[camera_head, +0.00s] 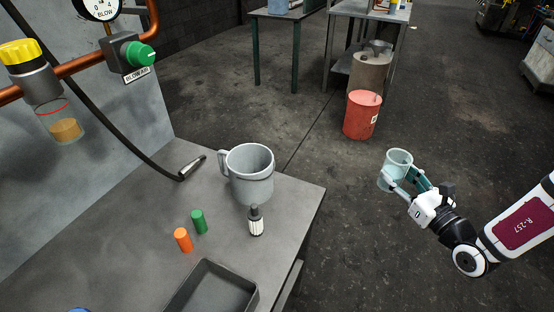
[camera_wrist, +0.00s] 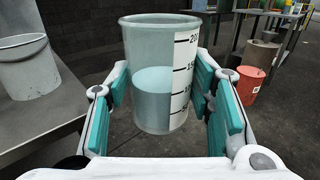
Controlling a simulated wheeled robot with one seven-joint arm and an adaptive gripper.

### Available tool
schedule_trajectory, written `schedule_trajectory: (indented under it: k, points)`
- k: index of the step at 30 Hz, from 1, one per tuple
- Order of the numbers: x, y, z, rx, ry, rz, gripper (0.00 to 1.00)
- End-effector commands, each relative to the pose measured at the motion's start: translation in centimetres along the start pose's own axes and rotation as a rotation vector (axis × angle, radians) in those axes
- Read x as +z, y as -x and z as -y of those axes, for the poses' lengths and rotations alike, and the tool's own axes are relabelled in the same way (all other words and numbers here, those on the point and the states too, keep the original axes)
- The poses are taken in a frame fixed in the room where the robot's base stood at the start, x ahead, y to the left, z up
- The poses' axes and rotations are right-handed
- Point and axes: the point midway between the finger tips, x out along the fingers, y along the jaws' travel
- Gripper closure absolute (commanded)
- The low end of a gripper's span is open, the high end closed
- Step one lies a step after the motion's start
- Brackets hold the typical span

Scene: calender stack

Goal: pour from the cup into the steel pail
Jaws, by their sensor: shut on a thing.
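The cup (camera_head: 398,160) is a clear, pale blue-green beaker with a white graduated scale. In the wrist view the cup (camera_wrist: 150,50) stands about upright between the teal finger pads and holds liquid to roughly half its height. My gripper (camera_head: 405,181) is shut on the cup and holds it in the air over the floor, to the right of the workbench. The steel pail (camera_head: 250,178) is a light grey vessel with a side handle, standing upright on the bench. It also shows at the left edge of the wrist view (camera_wrist: 28,72). The pail's contents are not visible.
On the workbench (camera_head: 140,210) are an orange cylinder (camera_head: 183,240), a green cylinder (camera_head: 199,221), a small black-topped bottle (camera_head: 256,222), a dark tray (camera_head: 212,290) and a hose nozzle (camera_head: 191,168). A red drum (camera_head: 362,115) stands on the floor behind. The space between cup and pail looks clear.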

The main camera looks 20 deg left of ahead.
Motion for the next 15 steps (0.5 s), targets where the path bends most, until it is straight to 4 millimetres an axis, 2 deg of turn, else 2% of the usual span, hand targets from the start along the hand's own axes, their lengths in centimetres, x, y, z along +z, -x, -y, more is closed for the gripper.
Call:
schedule_trajectory:
  k: [1,3,8,15]
  points:
    - [-0.7,-2.0,-0.7,0.041,0.004,0.004,0.89]
    - [-1.1,-4.1,-1.7,0.090,0.003,0.004,0.89]
    - [-1.9,-8.8,-4.3,0.197,0.001,0.004,0.89]
    - [-2.7,-15.3,-9.3,0.352,0.002,0.000,0.89]
